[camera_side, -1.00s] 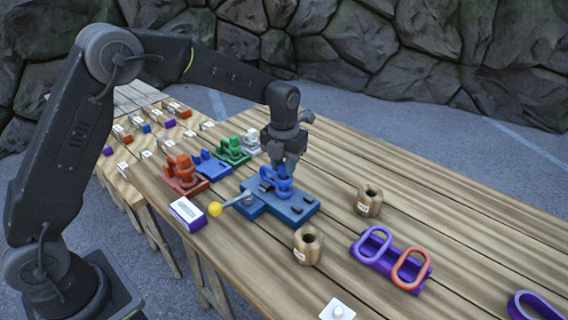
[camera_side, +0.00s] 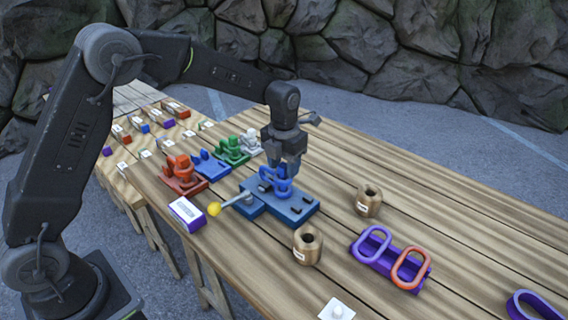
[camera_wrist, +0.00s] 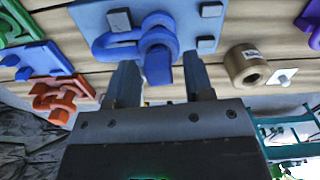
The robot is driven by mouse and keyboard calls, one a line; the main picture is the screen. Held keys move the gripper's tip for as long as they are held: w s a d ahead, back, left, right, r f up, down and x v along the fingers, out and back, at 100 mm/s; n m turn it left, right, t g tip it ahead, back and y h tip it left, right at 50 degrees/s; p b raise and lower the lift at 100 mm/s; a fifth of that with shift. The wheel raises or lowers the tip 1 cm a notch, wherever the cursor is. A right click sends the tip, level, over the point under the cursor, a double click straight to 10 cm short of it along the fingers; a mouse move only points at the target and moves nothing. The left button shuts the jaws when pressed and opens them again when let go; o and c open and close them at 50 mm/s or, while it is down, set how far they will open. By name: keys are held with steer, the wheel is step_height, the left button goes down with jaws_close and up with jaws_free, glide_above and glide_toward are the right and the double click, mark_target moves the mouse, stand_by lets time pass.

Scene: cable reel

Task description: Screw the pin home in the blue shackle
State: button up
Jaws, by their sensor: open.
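The blue shackle (camera_side: 279,184) stands on the blue fixture plate (camera_side: 302,208) in the side view. In the wrist view the shackle (camera_wrist: 113,46) shows as a blue loop, with the blue pin head (camera_wrist: 157,64) at its near end. My gripper (camera_side: 287,172) is right above the shackle in the side view. In the wrist view my gripper (camera_wrist: 158,76) is open, with one finger on each side of the pin head and visible gaps. How far the pin is screwed in cannot be told.
A purple box (camera_side: 187,214), an orange shackle stand (camera_side: 184,175) and a green one (camera_side: 232,150) stand nearby. Wooden bushings (camera_side: 368,200) and a purple rack (camera_side: 391,260) lie to the right.

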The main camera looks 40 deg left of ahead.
steer(key=shift+r, duration=2.25)
